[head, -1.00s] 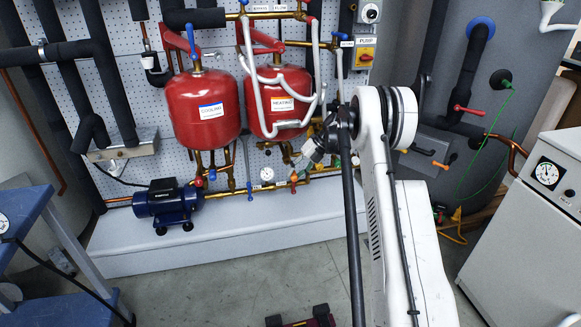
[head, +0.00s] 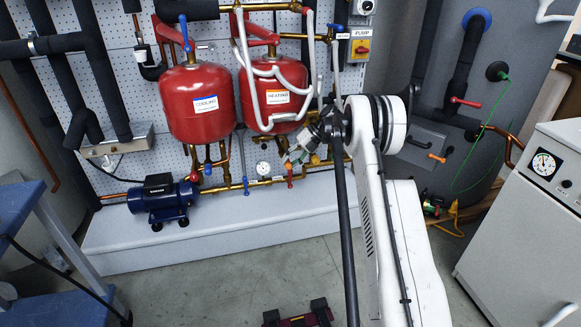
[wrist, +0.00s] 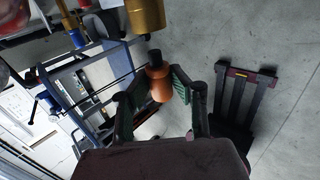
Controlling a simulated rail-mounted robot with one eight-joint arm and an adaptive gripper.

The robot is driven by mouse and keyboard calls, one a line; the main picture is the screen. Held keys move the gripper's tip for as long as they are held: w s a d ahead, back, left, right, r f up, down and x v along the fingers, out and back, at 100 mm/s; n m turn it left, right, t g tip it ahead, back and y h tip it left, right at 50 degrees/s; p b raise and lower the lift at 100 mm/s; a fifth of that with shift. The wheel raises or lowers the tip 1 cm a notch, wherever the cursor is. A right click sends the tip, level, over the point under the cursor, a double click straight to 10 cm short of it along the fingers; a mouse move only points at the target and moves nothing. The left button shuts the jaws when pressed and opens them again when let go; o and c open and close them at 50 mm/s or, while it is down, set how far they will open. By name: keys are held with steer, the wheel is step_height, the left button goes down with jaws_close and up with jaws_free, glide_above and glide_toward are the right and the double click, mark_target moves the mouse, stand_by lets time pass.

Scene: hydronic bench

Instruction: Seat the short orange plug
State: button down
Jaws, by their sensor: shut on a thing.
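In the wrist view, a short orange plug (wrist: 160,86) with a narrower black end stands between the two green-lined fingers of my gripper (wrist: 161,88). The gripper is shut on its orange body, and the black end points away from my wrist. A brass cylinder (wrist: 146,15) lies just beyond the black end in the picture; I cannot tell whether they line up, and a gap shows between them. In the head view, my gripper (head: 303,147) is at the brass pipework below the red HEATING tank (head: 273,97). The plug is too small to tell apart there.
The red COOLING tank (head: 203,105) hangs left of the HEATING tank. A blue pump (head: 163,200) stands on the pale ledge (head: 230,224). A small gauge (head: 263,169) and brass pipe (head: 240,186) lie close to my gripper. A dark red case (head: 303,321) is on the floor.

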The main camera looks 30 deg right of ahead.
steer(key=shift+w+d, duration=0.1)
steer(key=shift+w, duration=0.55)
steer(key=shift+w+d+b, duration=0.15)
steer(key=shift+w+b, duration=0.05)
steer(key=shift+w, duration=0.45)
steer(key=shift+w+d+b, duration=0.15)
steer(key=shift+w, duration=0.45)
stand_by(0.9)
steer(key=c, duration=1.5)
jaws_free()
steer(key=shift+o, duration=0.2)
steer(key=shift+d, duration=0.1)
steer(key=v, duration=1.2)
